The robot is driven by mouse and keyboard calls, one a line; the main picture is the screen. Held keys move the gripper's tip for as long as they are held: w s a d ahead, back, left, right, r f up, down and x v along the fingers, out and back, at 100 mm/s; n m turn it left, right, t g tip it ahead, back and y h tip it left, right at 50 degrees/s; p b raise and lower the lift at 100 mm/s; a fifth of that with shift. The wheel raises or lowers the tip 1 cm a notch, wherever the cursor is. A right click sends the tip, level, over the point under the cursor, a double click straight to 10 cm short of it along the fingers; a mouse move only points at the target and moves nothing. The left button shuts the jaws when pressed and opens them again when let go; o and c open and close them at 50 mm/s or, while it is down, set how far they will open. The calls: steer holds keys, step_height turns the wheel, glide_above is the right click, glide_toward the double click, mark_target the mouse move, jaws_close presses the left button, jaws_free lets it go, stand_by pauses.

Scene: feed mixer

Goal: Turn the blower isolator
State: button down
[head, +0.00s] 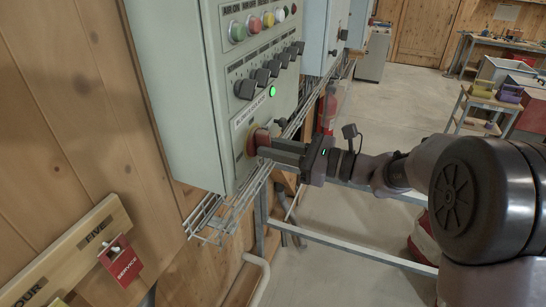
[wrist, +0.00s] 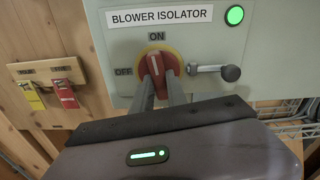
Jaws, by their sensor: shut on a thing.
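The blower isolator is a red rotary handle on a round yellow plate, on the front of a grey-green panel. In the wrist view the red handle (wrist: 153,66) stands nearly upright. Its white mark points toward the ON label (wrist: 156,36), leaning slightly left; the OFF label (wrist: 123,71) is to its left. In the head view the handle (head: 261,136) is low on the panel, partly hidden by the fingers. My gripper (head: 268,146) is shut on the handle, a finger on each side; the fingers also show in the wrist view (wrist: 157,84). A green lamp (wrist: 235,15) glows beside the BLOWER ISOLATOR label.
A metal rod with a dark knob (wrist: 229,72) sticks out right of the handle. Several black selector knobs (head: 262,77) sit above. A wire cable tray (head: 212,216) runs under the panel. A wooden board with a red SERVICE tag (head: 122,262) is at lower left.

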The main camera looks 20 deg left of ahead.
steer(key=n+b, duration=0.5)
steer(key=b, duration=0.2)
steer(key=n+b, duration=0.5)
steer(key=b, duration=0.3)
steer(key=n+b, duration=0.6)
steer(key=b, duration=0.2)
steer(key=shift+w+r, duration=0.2)
steer(key=shift+w, duration=0.1)
steer(key=c, duration=1.3)
jaws_free()
steer(key=shift+r, duration=0.1)
